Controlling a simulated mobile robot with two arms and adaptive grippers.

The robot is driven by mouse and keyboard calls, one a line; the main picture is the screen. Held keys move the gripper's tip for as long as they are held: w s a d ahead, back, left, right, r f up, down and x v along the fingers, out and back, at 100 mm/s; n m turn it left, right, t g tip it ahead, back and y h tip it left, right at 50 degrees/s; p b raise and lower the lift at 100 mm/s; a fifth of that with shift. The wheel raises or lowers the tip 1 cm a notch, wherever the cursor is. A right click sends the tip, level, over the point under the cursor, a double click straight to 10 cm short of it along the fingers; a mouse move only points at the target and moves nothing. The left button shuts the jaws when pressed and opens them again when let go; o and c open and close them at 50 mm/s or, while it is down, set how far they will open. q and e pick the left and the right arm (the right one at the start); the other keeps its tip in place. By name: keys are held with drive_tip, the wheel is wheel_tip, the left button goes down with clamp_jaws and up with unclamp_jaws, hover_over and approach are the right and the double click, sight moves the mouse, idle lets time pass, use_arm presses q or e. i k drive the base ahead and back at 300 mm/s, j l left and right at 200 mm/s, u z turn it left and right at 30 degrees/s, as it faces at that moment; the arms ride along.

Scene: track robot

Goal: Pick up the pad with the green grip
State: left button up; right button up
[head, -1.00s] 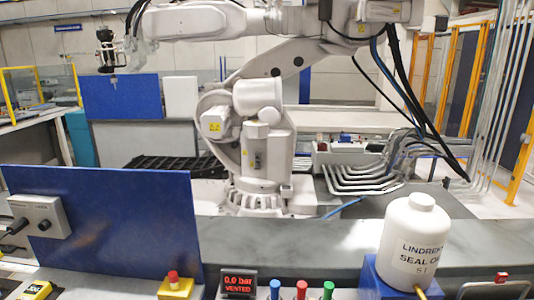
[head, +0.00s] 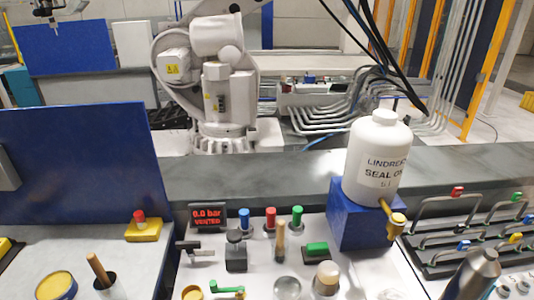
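Several things with green parts show in the head view, and I cannot tell which is the pad with the green grip. A green-topped upright cylinder (head: 297,216) stands at the right end of a row with a blue-topped one (head: 243,218) and a red-topped one (head: 271,218). A piece with a green grip (head: 316,249) lies on the white worktop in front of the blue stand. Neither of my grippers is in view.
A red-lit display (head: 207,217) reads 0.0 bar, vented. A rack (head: 465,230) with coloured clips and a metal flask (head: 474,275) are at right. A blue panel (head: 80,165) rises at left.

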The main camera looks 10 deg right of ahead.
sight(314, 253)
drive_tip(key=j+z, duration=0.15)
drive_tip(key=z, duration=0.3)
drive_tip(key=j+z, duration=0.2)
drive_tip(key=z, duration=0.2)
